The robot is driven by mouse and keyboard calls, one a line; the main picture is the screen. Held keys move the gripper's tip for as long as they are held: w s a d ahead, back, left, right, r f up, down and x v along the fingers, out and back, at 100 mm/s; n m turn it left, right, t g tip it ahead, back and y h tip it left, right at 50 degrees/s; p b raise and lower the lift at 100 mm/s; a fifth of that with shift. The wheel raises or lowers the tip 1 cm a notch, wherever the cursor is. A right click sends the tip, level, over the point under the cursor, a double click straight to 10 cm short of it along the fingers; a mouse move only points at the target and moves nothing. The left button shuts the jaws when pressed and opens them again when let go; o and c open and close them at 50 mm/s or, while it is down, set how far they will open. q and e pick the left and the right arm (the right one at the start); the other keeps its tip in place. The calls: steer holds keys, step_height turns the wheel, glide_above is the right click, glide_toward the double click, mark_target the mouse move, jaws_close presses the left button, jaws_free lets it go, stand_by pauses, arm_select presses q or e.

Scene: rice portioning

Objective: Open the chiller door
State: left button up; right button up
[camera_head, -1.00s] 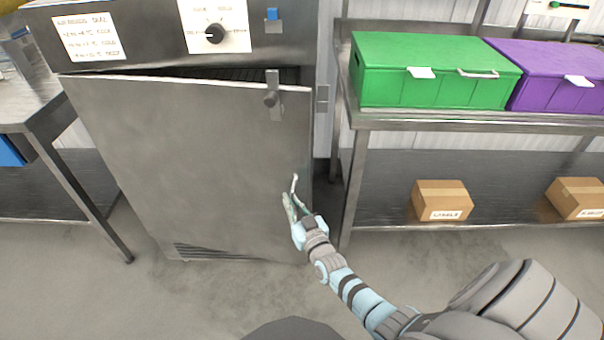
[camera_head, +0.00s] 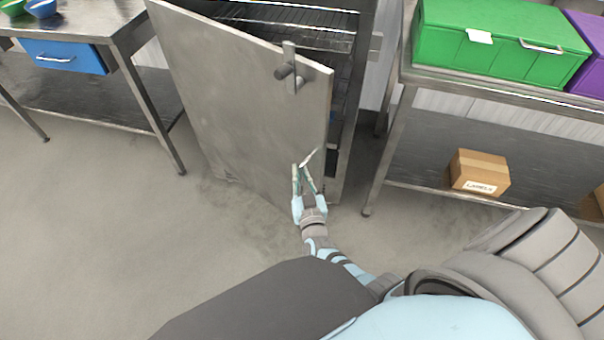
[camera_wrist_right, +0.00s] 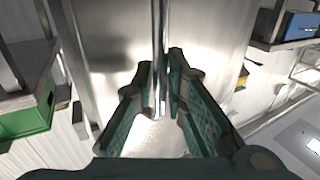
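The grey chiller door (camera_head: 240,110) stands partly open, and the dark rack inside shows past its top and right edge. A latch (camera_head: 290,70) sticks out near its upper right corner. My right gripper (camera_head: 306,165) is at the lower right of the door's front, close to its free edge. In the right wrist view, my right gripper (camera_wrist_right: 160,75) has its dark green fingers closed in on both sides of a thin upright metal bar, the door handle (camera_wrist_right: 158,25). The gripper hides most of this handle in the head view. My left gripper is not in view.
A steel table (camera_head: 135,30) with a blue drawer (camera_head: 65,57) stands at the left. A steel shelf (camera_head: 480,90) at the right holds a green box (camera_head: 500,45), a purple box (camera_head: 592,60) and cardboard boxes (camera_head: 480,172). The floor in front of the door is clear.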

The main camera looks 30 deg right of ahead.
stand_by(0.3)
step_height(320, 180, up, 10)
steer(key=shift+a, duration=0.1)
stand_by(0.3)
